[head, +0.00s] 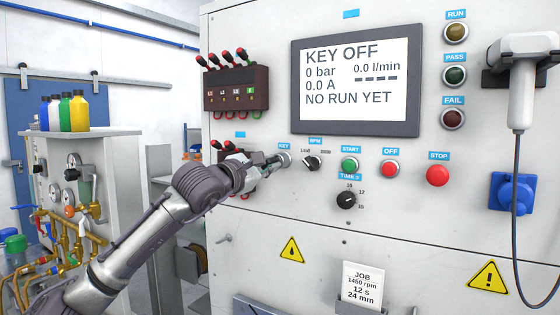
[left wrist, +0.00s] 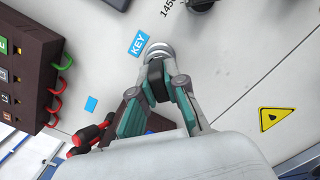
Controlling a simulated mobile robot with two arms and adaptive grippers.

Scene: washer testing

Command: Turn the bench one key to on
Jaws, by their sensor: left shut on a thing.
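The key switch (left wrist: 158,52) is a round metal fitting beside the blue KEY label (left wrist: 137,43) on the grey bench panel. In the head view the key switch (head: 284,158) sits below its KEY label, left of the RPM knob (head: 312,163). My left gripper (head: 274,162) reaches it from the left. In the left wrist view my left gripper (left wrist: 160,80) is shut on the dark key head at the switch. The exact angle of the key is hidden by the fingers. The screen (head: 355,85) reads KEY OFF. My right gripper is not in view.
Close right on the panel are START (head: 349,165), OFF (head: 390,168) and STOP (head: 437,176) buttons and the TIME knob (head: 346,200). A terminal block (head: 236,88) with red plugs stands out above my left gripper. A handheld device (head: 522,85) hangs at right, its cable trailing down.

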